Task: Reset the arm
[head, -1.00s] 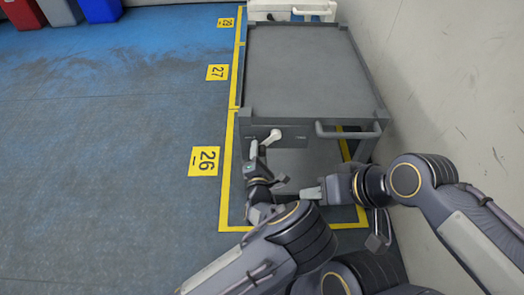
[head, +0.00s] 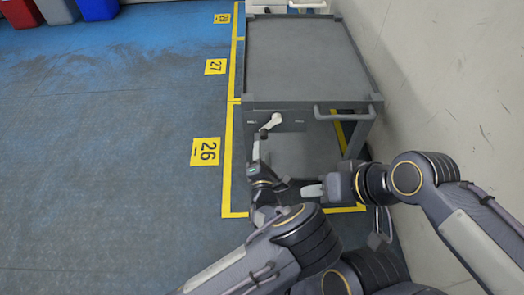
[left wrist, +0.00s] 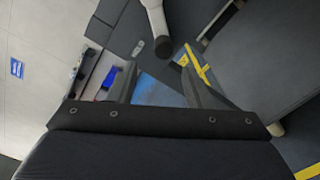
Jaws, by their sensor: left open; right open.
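My left gripper (head: 262,152) points up the head view, just in front of the grey cart's front side. It is open, and its two dark fingers (left wrist: 160,90) spread apart in the left wrist view with nothing between them. A white handle-shaped piece (head: 272,122) shows on the cart front just beyond it; it also shows in the left wrist view (left wrist: 153,15), with a dark end. My right gripper (head: 312,190) points left, close beside my left wrist, and is open with nothing seen in it. Its finger gap is hard to make out.
The grey cart (head: 295,60) has a bare top and a front handle bar (head: 345,112). A pale wall (head: 450,70) stands close on the right. Blue floor (head: 110,150) on the left is clear, with yellow lines and number 26 marker (head: 205,151). Bins (head: 55,10) stand far left.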

